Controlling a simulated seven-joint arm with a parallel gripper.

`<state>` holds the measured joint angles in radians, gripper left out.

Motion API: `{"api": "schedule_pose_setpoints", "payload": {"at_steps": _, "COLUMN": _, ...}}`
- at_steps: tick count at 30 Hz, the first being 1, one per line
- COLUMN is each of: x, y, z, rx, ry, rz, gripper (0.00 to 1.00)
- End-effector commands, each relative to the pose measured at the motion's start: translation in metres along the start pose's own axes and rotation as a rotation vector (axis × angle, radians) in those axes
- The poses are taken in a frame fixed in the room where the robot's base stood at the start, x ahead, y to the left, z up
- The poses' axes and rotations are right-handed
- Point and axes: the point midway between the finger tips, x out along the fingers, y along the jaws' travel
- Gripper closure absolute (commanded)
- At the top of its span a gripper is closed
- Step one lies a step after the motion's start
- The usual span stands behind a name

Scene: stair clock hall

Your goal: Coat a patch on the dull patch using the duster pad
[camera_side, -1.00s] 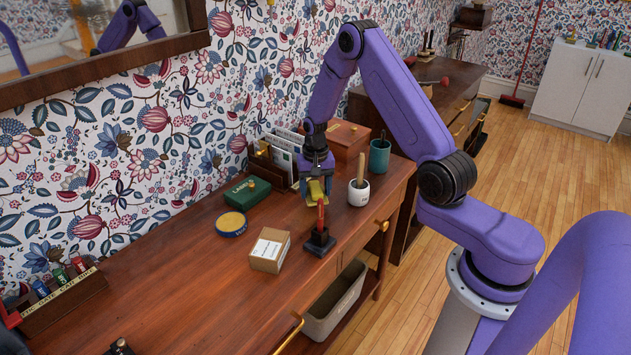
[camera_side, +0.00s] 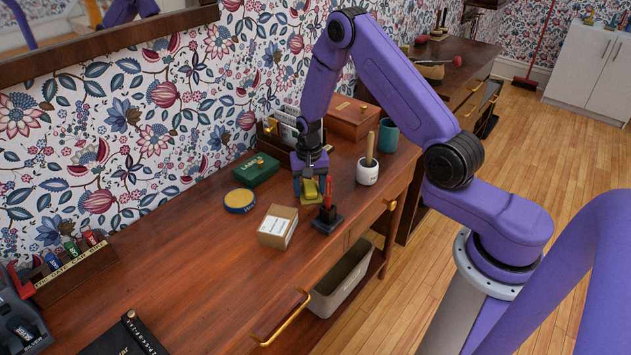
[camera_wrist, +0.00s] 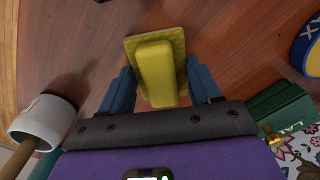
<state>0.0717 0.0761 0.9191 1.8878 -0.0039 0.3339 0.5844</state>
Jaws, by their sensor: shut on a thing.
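The yellow duster pad (camera_wrist: 156,72) is a block grip on a flat, wider pad. My gripper (camera_side: 312,186) is shut on it, with a blue finger on each side of the grip in the wrist view (camera_wrist: 160,88). In the side view the duster pad (camera_side: 311,192) is low over the brown wooden desk top (camera_side: 215,270), behind the red-handled stand. I cannot tell whether it touches the wood. I cannot make out the dull patch clearly in either view.
A cardboard box (camera_side: 277,227) and the red-handled black stand (camera_side: 327,217) are close in front of the pad. A white pot (camera_side: 367,174) is to the right; a green box (camera_side: 254,170) and yellow-topped blue tin (camera_side: 239,201) are left. The desk's left middle is clear.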

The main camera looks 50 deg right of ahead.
Motion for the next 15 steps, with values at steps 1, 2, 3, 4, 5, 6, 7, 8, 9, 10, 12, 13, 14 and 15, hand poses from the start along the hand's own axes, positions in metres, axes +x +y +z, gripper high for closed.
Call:
{"api": "schedule_pose_setpoints", "payload": {"at_steps": 1, "x": 0.0, "y": -0.004, "z": 0.004, "rx": -0.003, "ry": -0.001, "rz": 0.0, "gripper": 0.66}}
{"api": "schedule_pose_setpoints", "payload": {"at_steps": 2, "x": 0.0, "y": -0.006, "z": 0.005, "rx": -0.002, "ry": -0.001, "rz": 0.0, "gripper": 0.66}}
{"api": "schedule_pose_setpoints", "payload": {"at_steps": 3, "x": 0.0, "y": -0.009, "z": 0.008, "rx": -0.002, "ry": -0.001, "rz": 0.001, "gripper": 0.66}}
{"api": "schedule_pose_setpoints", "payload": {"at_steps": 4, "x": 0.0, "y": -0.011, "z": 0.01, "rx": -0.003, "ry": -0.001, "rz": 0.001, "gripper": 0.66}}
{"api": "schedule_pose_setpoints", "payload": {"at_steps": 5, "x": 0.0, "y": -0.013, "z": 0.012, "rx": -0.003, "ry": -0.001, "rz": 0.001, "gripper": 0.66}}
{"api": "schedule_pose_setpoints", "payload": {"at_steps": 6, "x": 0.0, "y": -0.015, "z": 0.014, "rx": -0.002, "ry": -0.001, "rz": 0.001, "gripper": 0.66}}
{"api": "schedule_pose_setpoints", "payload": {"at_steps": 7, "x": 0.0, "y": -0.017, "z": 0.016, "rx": -0.002, "ry": -0.001, "rz": 0.001, "gripper": 0.66}}
{"api": "schedule_pose_setpoints", "payload": {"at_steps": 8, "x": 0.0, "y": -0.019, "z": 0.018, "rx": -0.001, "ry": -0.002, "rz": 0.001, "gripper": 0.66}}
{"api": "schedule_pose_setpoints", "payload": {"at_steps": 9, "x": 0.0, "y": -0.022, "z": 0.02, "rx": -0.002, "ry": -0.002, "rz": 0.001, "gripper": 0.66}}
{"api": "schedule_pose_setpoints", "payload": {"at_steps": 10, "x": 0.0, "y": -0.024, "z": 0.022, "rx": -0.003, "ry": -0.001, "rz": 0.001, "gripper": 0.66}}
{"api": "schedule_pose_setpoints", "payload": {"at_steps": 12, "x": 0.0, "y": -0.029, "z": 0.026, "rx": -0.003, "ry": -0.002, "rz": 0.001, "gripper": 0.66}}
{"api": "schedule_pose_setpoints", "payload": {"at_steps": 13, "x": 0.0, "y": -0.031, "z": 0.028, "rx": -0.003, "ry": -0.001, "rz": 0.001, "gripper": 0.66}}
{"api": "schedule_pose_setpoints", "payload": {"at_steps": 14, "x": 0.0, "y": -0.033, "z": 0.03, "rx": -0.003, "ry": -0.001, "rz": 0.001, "gripper": 0.66}}
{"api": "schedule_pose_setpoints", "payload": {"at_steps": 15, "x": 0.0, "y": -0.035, "z": 0.032, "rx": -0.003, "ry": -0.001, "rz": 0.001, "gripper": 0.66}}
